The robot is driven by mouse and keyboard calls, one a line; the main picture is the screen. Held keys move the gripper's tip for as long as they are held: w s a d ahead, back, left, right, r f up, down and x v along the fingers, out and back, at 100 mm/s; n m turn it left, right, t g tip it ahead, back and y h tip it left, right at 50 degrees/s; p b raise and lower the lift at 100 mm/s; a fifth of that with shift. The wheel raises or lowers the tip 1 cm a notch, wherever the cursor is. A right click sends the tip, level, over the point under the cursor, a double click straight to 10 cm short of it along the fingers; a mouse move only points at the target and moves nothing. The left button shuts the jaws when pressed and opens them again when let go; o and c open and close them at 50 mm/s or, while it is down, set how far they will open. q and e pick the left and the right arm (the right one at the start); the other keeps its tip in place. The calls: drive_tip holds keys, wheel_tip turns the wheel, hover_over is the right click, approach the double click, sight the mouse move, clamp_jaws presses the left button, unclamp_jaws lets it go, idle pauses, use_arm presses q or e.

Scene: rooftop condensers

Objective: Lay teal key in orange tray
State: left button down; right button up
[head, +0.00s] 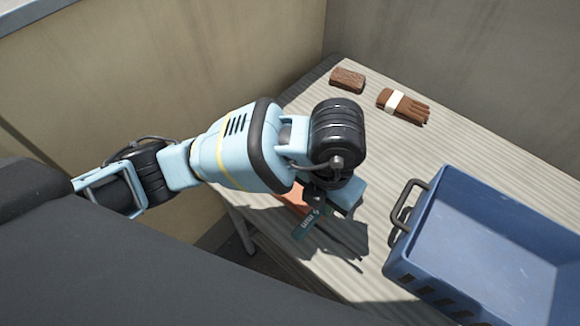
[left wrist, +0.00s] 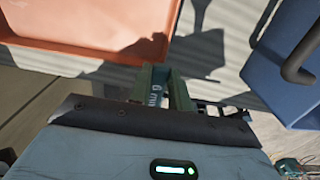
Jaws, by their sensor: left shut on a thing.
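My left gripper (head: 322,205) is shut on the teal key (head: 307,224), which carries a small label and hangs tilted over the bench. In the left wrist view the key (left wrist: 155,86) shows its "6 mm" marking at the jaws. The orange tray (head: 287,196) is mostly hidden behind my left gripper and arm in the head view. In the left wrist view the tray (left wrist: 90,60) fills the upper left, and the key is beside its near right corner in the picture. My right gripper is not in view.
A blue crate (head: 432,190) with a dark handle stands on the bench (head: 370,160) at the right. Walls rise behind the bench. Bare bench lies between glove and gripper.

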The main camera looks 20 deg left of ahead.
use_arm(q)
drive_tip(key=w+a, duration=0.3)
drive_tip(key=w, duration=0.1)
drive_tip(key=w+a+f, duration=0.1)
drive_tip(key=w+a, duration=0.2)
drive_tip(key=w, duration=0.1)
drive_tip(key=w+a, duration=0.3)
drive_tip(key=shift+w+a+f, duration=0.1)
drive_tip(key=shift+w+f, duration=0.05)
drive_tip(key=shift+w, duration=0.25)
drive_tip(key=shift+w+a+f, duration=0.15)
drive_tip(key=shift+w+f, duration=0.05)
drive_tip(key=shift+f, duration=0.7)
drive_tip(key=shift+w+a+f, duration=0.15)
drive_tip(key=shift+w+f, duration=0.05)
drive_tip(key=shift+f, duration=0.7)
drive_tip(key=shift+f, duration=0.2)
drive_tip(key=c, duration=1.3)
unclamp_jaws()
drive_tip(key=shift+r, duration=0.15)
wheel_tip(320, 180, up, 12)
drive_tip(key=shift+p, duration=0.35)
